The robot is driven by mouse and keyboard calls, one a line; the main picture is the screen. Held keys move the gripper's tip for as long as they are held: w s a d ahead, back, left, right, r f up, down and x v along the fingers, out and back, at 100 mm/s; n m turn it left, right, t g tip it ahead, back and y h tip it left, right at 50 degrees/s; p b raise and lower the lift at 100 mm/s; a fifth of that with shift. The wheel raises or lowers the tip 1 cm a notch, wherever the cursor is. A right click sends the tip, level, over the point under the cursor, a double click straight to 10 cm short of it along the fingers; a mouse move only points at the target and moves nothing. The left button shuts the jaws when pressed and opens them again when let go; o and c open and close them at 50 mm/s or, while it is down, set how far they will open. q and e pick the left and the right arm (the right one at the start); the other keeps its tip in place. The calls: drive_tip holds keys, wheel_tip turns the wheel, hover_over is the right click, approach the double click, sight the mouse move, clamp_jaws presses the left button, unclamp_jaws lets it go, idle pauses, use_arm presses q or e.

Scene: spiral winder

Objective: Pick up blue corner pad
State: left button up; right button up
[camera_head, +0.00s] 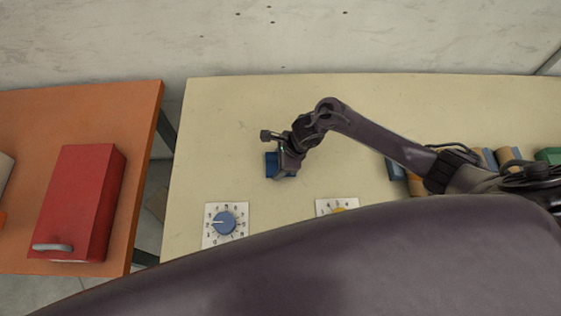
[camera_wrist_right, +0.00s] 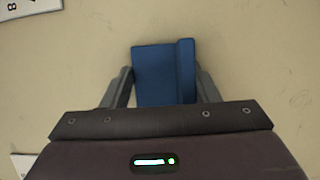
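The blue corner pad (camera_head: 272,163) lies on the cream table (camera_head: 225,120), left of its middle. In the right wrist view, the blue corner pad (camera_wrist_right: 158,72) shows an L-shaped profile with a raised strip on its right. My right gripper (camera_head: 280,172) is over the pad. The lower part of the pad is hidden by the gripper body. My left gripper is not in view.
A dial with a blue knob (camera_head: 224,222) and a partly hidden dial with a yellow knob (camera_head: 338,209) are at the near side. Several blue, tan and green pieces (camera_head: 487,158) lie at the right behind my arm. A red box (camera_head: 80,200) stands on the orange table (camera_head: 125,100) at left.

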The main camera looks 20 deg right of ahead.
drive_tip(key=shift+c, duration=1.2)
